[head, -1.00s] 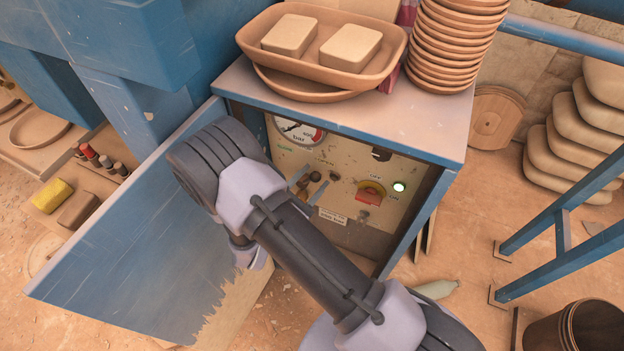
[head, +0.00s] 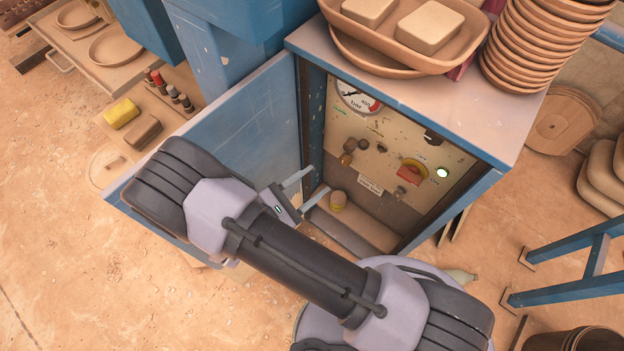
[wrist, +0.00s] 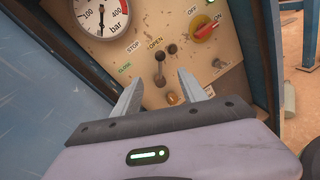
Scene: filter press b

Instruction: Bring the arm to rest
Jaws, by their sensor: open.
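My gripper (head: 306,189) is open and empty, just in front of the open blue control cabinet. In the wrist view my gripper (wrist: 163,88) points at the cabinet's panel (wrist: 205,65), its two fingers apart with nothing between them. A small lever (wrist: 159,68) with a dark knob shows beyond the fingers, near the STOP, OPEN and CLOSE labels. My arm stretches across the lower middle of the head view and hides part of the cabinet door.
The blue door (head: 240,125) stands open to the left of the cabinet. A red rotary switch (head: 409,174) and a lit lamp (head: 442,172) are on the panel. A tray with two blocks (head: 400,60) and stacked dishes (head: 530,40) stand on top. A blue frame (head: 570,245) is at right.

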